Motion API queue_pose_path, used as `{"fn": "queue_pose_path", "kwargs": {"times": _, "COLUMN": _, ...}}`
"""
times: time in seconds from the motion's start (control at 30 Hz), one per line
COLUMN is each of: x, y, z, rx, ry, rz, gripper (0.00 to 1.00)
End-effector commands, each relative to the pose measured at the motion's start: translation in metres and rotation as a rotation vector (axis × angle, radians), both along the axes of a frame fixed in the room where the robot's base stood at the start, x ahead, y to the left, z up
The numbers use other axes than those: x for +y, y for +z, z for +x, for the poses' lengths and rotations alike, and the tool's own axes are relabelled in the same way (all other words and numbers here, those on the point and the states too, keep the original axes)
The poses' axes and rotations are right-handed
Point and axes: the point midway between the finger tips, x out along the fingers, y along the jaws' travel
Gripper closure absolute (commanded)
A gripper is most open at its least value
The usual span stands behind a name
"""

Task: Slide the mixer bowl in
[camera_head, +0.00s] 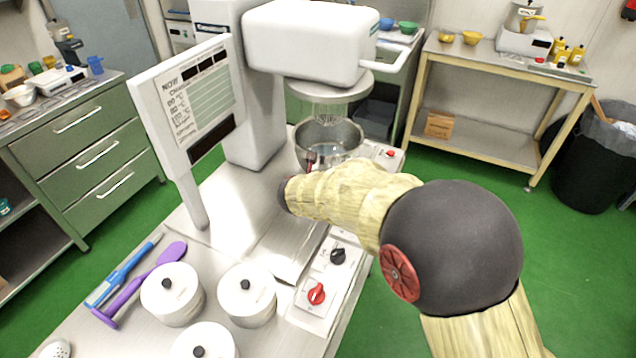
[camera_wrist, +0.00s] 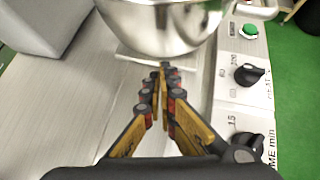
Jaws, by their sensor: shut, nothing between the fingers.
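The steel mixer bowl (camera_head: 330,146) sits under the white mixer head (camera_head: 310,40) in the head view, with a wire whisk (camera_head: 328,113) above it. I cannot tell whether the tips touch the bowl.
A control panel with knobs (camera_head: 337,256) runs along the table's right edge. Several white lidded pots (camera_head: 247,296) and a purple spatula (camera_head: 140,283) lie in front. A display board (camera_head: 190,100) stands left of the mixer. The steel tabletop (camera_head: 222,222) between is bare.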

Motion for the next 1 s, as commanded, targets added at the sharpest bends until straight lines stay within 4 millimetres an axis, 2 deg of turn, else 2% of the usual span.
{"fn": "queue_pose_path", "kwargs": {"times": 0.03, "x": 0.004, "y": -0.004, "z": -0.003, "rx": 0.001, "ry": 0.001, "rz": 0.0, "gripper": 1.0}}
{"fn": "queue_pose_path", "kwargs": {"times": 0.1, "x": 0.006, "y": 0.013, "z": -0.016, "rx": -0.002, "ry": 0.002, "rz": 0.002, "gripper": 1.0}}
{"fn": "queue_pose_path", "kwargs": {"times": 0.2, "x": 0.007, "y": 0.028, "z": -0.034, "rx": -0.001, "ry": 0.002, "rz": 0.001, "gripper": 1.0}}
{"fn": "queue_pose_path", "kwargs": {"times": 0.5, "x": 0.009, "y": 0.056, "z": -0.072, "rx": 0.001, "ry": 0.001, "rz": 0.001, "gripper": 1.0}}
{"fn": "queue_pose_path", "kwargs": {"times": 0.87, "x": 0.009, "y": 0.06, "z": -0.081, "rx": 0.0, "ry": -0.008, "rz": 0.01, "gripper": 1.0}}
{"fn": "queue_pose_path", "kwargs": {"times": 1.0, "x": 0.005, "y": 0.059, "z": -0.081, "rx": -0.004, "ry": -0.098, "rz": 0.092, "gripper": 1.0}}
